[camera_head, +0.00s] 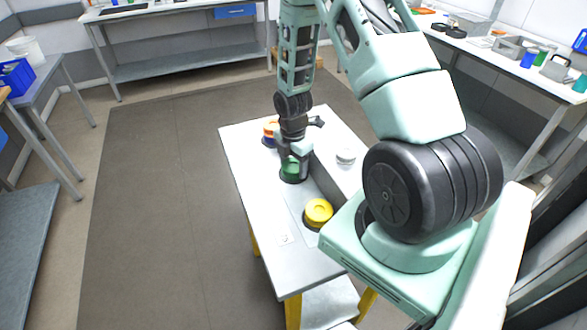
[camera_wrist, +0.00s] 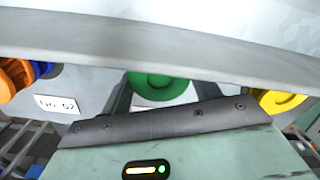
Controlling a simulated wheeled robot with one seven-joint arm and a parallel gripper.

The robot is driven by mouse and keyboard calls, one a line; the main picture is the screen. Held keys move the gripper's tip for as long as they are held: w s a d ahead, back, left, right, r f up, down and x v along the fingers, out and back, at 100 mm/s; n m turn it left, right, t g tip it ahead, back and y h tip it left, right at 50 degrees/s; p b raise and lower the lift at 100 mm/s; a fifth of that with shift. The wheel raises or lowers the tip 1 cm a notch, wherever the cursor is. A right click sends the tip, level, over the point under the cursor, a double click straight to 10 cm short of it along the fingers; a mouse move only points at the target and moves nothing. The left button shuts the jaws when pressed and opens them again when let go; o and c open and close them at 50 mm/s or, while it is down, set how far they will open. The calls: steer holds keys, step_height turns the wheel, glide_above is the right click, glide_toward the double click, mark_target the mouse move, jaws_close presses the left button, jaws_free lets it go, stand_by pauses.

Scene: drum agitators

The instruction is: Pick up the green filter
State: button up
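The green filter (camera_head: 291,171) sits on the white table, below the end of my arm. It is a round green piece on a dark base, partly hidden by my gripper in the head view. My gripper (camera_head: 296,157) points down over it. In the wrist view the green filter (camera_wrist: 160,84) lies between my two spread fingers, one on each side. The fingers look open, with a small gap on the right; whether the left one touches is unclear.
A yellow filter (camera_head: 318,212) stands nearer on the same table (camera_head: 246,176). Orange and blue pieces (camera_head: 270,132) stand behind my gripper. A small white round piece (camera_head: 346,157) lies to the right, on a raised grey box beside the green filter.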

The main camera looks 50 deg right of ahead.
steer(key=shift+c, duration=0.7)
steer(key=shift+r, duration=0.15)
